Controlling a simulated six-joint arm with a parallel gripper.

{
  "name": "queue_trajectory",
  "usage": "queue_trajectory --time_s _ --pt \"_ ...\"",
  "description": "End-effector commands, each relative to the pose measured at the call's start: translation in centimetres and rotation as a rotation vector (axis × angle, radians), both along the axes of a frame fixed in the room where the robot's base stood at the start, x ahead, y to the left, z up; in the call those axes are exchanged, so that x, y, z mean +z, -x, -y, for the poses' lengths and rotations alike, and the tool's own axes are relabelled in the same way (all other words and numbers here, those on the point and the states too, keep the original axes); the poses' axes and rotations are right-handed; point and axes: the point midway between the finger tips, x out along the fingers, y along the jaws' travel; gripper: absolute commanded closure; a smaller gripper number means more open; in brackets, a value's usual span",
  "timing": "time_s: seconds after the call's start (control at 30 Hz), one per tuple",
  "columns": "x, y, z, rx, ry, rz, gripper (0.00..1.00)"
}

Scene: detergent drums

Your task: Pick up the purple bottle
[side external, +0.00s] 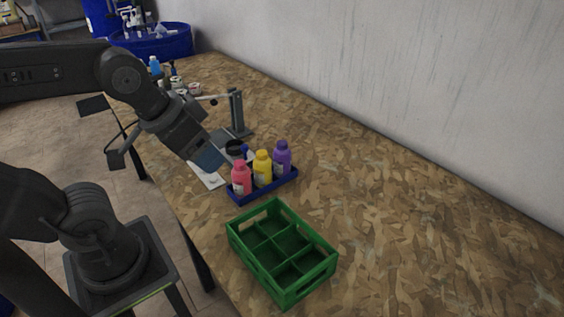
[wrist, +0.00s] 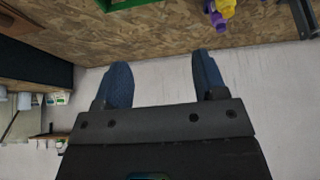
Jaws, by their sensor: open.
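The purple bottle (side external: 282,160) stands upright at the right end of a small blue tray (side external: 264,190) in the side external view. A yellow bottle (side external: 262,170) and a pink bottle (side external: 241,180) stand in a row to its left. My gripper (side external: 207,157) is raised to the left of and behind the bottles, apart from them. In the wrist view my gripper (wrist: 161,60) has its two blue fingers spread with nothing between them. Part of the purple bottle (wrist: 217,18) shows at that view's top edge, beside the yellow one (wrist: 227,6).
An empty green crate (side external: 283,250) with several compartments stands in front of the tray. A dark metal stand (side external: 237,115) is behind the bottles. Small containers and a large blue drum (side external: 150,42) are farther back. A grey wall (side external: 430,80) bounds the table; the table's right side is clear.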

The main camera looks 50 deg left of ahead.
Motion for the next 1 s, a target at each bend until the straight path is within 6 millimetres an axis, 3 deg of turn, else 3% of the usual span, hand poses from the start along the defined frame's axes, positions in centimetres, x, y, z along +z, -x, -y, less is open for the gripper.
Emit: queue_trajectory --time_s 0.13,0.23,0.43,0.57,0.77,1.0 --pt "0.5 -1.3 -0.4 0.056 0.01 -0.019 0.35" --pt "1.3 -3.6 -1.1 0.16 0.029 -0.052 0.35" --pt "1.9 -10.5 -3.4 0.462 0.068 -0.118 0.35" --pt "1.1 -15.2 -5.1 0.664 0.083 -0.145 0.35" --pt "-2.0 -22.2 -8.3 0.979 0.091 -0.156 0.35" --pt "-8.1 -28.8 -12.1 1.328 0.081 -0.125 0.35"
